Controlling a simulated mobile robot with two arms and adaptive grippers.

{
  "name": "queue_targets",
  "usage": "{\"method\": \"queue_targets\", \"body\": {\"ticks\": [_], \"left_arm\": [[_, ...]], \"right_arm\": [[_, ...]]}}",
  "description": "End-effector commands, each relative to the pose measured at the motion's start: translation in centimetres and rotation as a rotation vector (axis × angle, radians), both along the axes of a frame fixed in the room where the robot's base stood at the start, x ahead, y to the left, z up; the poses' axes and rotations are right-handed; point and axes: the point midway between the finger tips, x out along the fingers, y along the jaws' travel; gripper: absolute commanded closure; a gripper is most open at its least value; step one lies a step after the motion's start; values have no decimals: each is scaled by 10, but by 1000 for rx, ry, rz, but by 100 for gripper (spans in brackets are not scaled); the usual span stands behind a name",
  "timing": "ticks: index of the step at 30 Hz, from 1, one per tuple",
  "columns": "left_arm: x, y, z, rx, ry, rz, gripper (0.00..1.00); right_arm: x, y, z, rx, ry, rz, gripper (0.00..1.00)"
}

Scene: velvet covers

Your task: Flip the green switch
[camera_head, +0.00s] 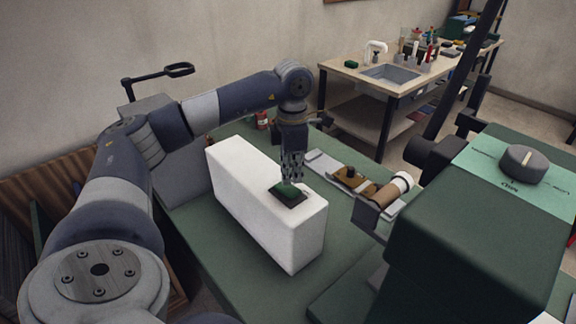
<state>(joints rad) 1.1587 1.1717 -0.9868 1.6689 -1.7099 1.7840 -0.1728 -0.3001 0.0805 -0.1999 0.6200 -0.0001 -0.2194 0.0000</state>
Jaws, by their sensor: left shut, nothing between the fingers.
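The green switch (287,189) sits on a small dark square plate (291,200) on top of a long white block (246,188). The block rests on a green table (345,247). My left gripper (292,181) points straight down over the switch, shut and empty. Its fingertips are at or just above the switch and hide part of it. I cannot tell whether they touch it. My right gripper does not show.
A machine with a green top (509,168) stands at the right, close to the block. A workbench (355,70) with a sink and several bottles is at the back. Bare green table lies in front of the block.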

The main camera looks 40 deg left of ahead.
Motion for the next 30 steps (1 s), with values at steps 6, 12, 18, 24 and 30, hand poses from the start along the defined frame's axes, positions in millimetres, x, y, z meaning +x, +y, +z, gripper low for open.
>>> {"method": "queue_targets", "body": {"ticks": [6, 12, 18, 24, 30], "left_arm": [[0, 0, 0, 0, 0, 0, 100], [0, 0, -3, 0, 0, 0, 100], [0, 0, -6, 0, 0, 0, 100], [0, 0, -9, 0, 0, 0, 100], [0, 0, -12, 0, 0, 0, 100]], "right_arm": [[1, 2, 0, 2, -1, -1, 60], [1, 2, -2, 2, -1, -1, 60], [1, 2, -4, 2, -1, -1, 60], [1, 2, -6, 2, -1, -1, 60], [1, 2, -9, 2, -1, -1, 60]]}}
